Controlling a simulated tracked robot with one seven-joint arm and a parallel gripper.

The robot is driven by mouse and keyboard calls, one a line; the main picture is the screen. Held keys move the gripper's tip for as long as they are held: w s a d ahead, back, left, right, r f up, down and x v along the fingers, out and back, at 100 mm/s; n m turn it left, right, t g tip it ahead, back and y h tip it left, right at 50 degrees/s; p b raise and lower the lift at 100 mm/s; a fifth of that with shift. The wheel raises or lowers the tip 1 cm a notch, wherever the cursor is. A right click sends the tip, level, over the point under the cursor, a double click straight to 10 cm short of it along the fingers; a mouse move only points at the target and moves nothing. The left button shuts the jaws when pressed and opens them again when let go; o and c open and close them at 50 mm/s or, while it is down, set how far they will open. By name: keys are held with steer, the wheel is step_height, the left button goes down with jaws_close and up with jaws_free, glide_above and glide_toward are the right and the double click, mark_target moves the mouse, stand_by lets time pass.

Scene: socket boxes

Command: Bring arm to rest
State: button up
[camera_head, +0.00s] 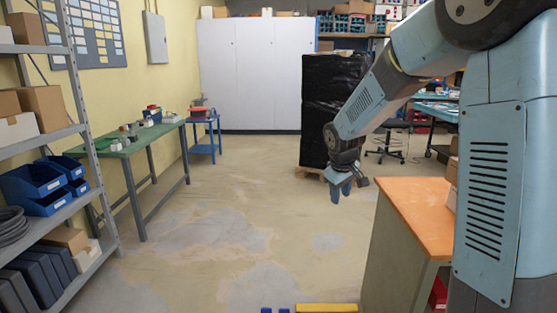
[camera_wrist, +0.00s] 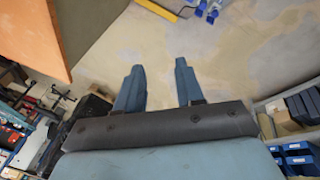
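My gripper (camera_head: 342,190) hangs at the end of my outstretched arm in the head view, pointing down over open floor. It is just left of the workbench with the orange-brown top (camera_head: 428,206). In the wrist view my gripper (camera_wrist: 158,66) shows two blue fingers apart, with bare floor between them and nothing held. The arm comes in from the upper right of the head view.
A black-wrapped stack (camera_head: 328,108) stands behind the gripper. A metal shelf (camera_head: 88,128) with blue bins and a green-topped table (camera_head: 128,144) line the left. A yellow bar (camera_head: 327,308) shows at the bottom edge. The middle floor is clear.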

steer(key=s+d+r+m, duration=0.1)
steer(key=s+r, duration=0.3)
steer(key=s, duration=0.6)
steer(key=s+d+r+m+t, duration=0.1)
steer(key=s+d+r+m, duration=0.1)
steer(key=s, duration=0.9)
steer(key=s+d+r+m+t+y, duration=0.1)
steer(key=s+d+r+m, duration=0.1)
steer(key=s+r, duration=0.4)
steer(key=s+m, duration=0.1)
steer(key=s, duration=0.3)
steer(key=shift+s+r+m, duration=0.15)
steer(key=shift+s+m, duration=0.2)
steer(key=shift+m, duration=0.05)
steer(key=shift+o, duration=0.5)
